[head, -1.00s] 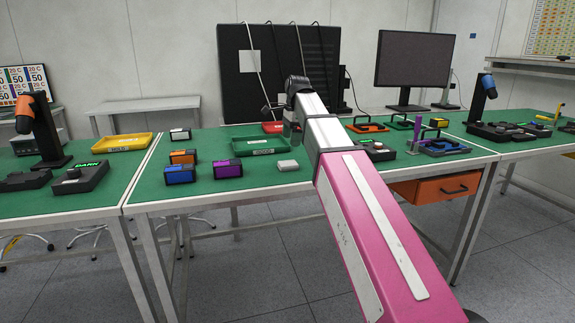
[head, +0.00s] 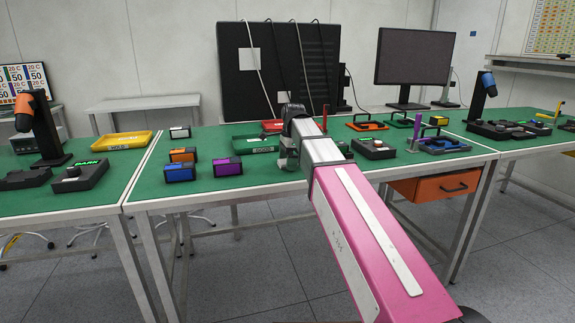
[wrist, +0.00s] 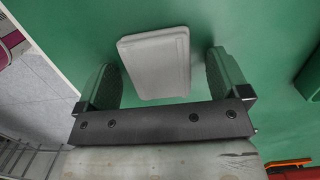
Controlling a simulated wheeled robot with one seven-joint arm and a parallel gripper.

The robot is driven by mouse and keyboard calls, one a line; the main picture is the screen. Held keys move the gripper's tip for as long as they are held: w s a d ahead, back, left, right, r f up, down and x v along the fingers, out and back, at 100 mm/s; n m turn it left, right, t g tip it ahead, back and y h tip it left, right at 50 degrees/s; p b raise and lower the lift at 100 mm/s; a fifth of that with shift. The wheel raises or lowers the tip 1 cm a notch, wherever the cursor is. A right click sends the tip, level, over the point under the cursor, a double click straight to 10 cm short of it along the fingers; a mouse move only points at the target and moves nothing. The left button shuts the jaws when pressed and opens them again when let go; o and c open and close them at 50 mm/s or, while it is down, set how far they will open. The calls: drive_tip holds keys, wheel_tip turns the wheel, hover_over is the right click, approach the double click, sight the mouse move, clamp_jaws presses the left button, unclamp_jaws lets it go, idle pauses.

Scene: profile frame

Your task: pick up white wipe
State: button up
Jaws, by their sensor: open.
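The white wipe (wrist: 155,62), a pale flat block with rounded edges, lies on the green table top (wrist: 75,30) in the wrist view. My gripper (wrist: 163,78) is open, with one green-padded finger on each side of the wipe. There is a gap between the wipe and each finger, and nothing is held. In the head view my gripper (head: 289,158) is low over the table, and the wipe is hidden behind it or between its fingers.
A purple-faced box (head: 228,166) stands left of my gripper, beside a blue one (head: 180,173) and an orange one (head: 184,155). A green tray (head: 255,144) lies behind. A dark device (head: 373,149) stands to the right. The front table strip is clear.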

drive_tip(key=c, duration=1.1)
drive_tip(key=shift+o, duration=0.2)
drive_tip(key=shift+r, duration=0.15)
drive_tip(key=shift+r, duration=0.5)
wheel_tip(320, 180, up, 2)
drive_tip(key=shift+r, duration=0.25)
drive_tip(key=s+a+r, duration=0.7)
drive_tip(key=s+a, duration=0.1)
drive_tip(key=shift+a+r, duration=0.15)
drive_tip(key=shift+s, duration=0.1)
